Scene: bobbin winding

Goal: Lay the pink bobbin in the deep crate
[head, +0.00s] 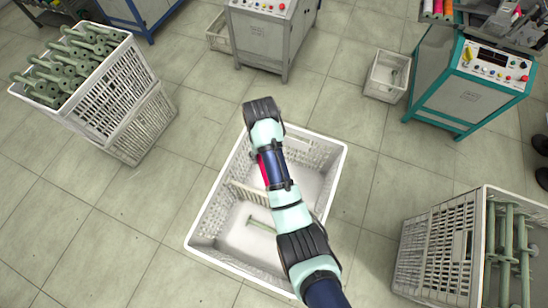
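A pink piece (263,170), which looks like part of the pink bobbin, shows at the left edge of my arm, over the large white crate. My arm hides the rest of it, so I cannot tell whether it is held or lying. The open white crate (206,222) stands on the floor in the middle, with slatted walls and a low slatted divider (248,190) inside. A pale green empty bobbin (257,224) lies in its near part. My arm reaches across the crate from the bottom. My gripper is hidden behind it.
A stacked crate (112,88) of green bobbins stands at the left, another crate (430,245) at the lower right. A grey machine (262,38) stands at the back and a teal-framed one (490,85) at the right. A small crate (383,88) sits between them.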

